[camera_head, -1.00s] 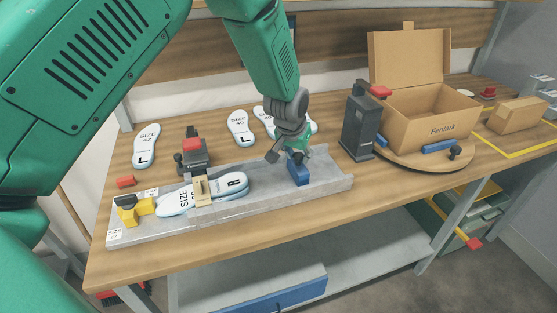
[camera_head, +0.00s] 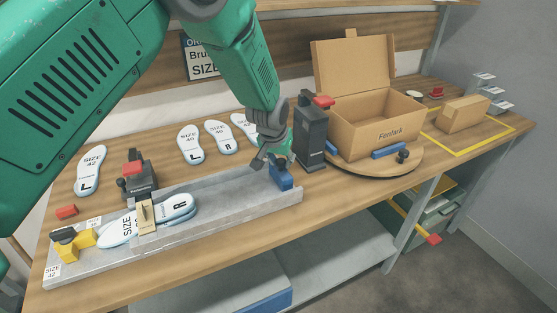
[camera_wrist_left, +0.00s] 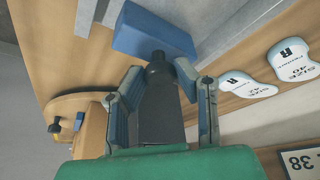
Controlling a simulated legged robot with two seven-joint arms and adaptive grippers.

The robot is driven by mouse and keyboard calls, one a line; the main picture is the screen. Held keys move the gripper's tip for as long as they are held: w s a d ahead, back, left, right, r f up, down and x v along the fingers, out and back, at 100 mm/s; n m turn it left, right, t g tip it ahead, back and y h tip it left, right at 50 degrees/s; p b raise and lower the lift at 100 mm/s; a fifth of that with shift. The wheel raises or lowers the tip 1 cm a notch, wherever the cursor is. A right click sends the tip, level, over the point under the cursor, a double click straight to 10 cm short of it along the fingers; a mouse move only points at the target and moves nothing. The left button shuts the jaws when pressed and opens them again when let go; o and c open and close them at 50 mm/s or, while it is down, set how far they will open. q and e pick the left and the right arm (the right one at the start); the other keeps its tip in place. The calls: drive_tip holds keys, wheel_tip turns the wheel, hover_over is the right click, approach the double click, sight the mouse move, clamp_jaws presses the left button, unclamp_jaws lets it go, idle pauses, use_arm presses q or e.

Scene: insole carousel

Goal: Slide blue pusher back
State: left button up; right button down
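The blue pusher (camera_head: 281,178) sits in the grey metal channel (camera_head: 232,204), close to its right end and well apart from the insoles. My left gripper (camera_head: 275,160) is above it, with its fingers closed around the pusher's dark upright handle. In the left wrist view, the pusher's blue block (camera_wrist_left: 153,30) lies past the fingertips, and the dark handle (camera_wrist_left: 158,105) stands between the two fingers. My right gripper is out of view.
A dark stand with a red top (camera_head: 311,135) is close behind the gripper. An open cardboard box (camera_head: 375,132) is on a round wooden turntable (camera_head: 420,158) to the right. A yellow clamp (camera_head: 73,243) is at the channel's left end. Loose insoles (camera_head: 190,143) lie behind.

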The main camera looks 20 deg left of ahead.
use_arm(q)
drive_tip(key=o, duration=0.3)
drive_tip(key=shift+w, duration=0.25)
drive_tip(key=shift+o, duration=0.2)
drive_tip(key=shift+w+d+f, duration=0.2)
drive_tip(key=shift+w+d, duration=0.05)
drive_tip(key=shift+d, duration=0.1)
drive_tip(key=shift+s+r, duration=0.2)
drive_tip(key=shift+r, duration=0.1)
drive_tip(key=v, duration=1.1)
drive_tip(key=shift+d, duration=0.3)
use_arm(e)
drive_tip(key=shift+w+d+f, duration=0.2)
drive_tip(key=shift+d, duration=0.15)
use_arm(q)
drive_tip(key=shift+w+a+r, duration=0.1)
drive_tip(key=shift+w, duration=0.05)
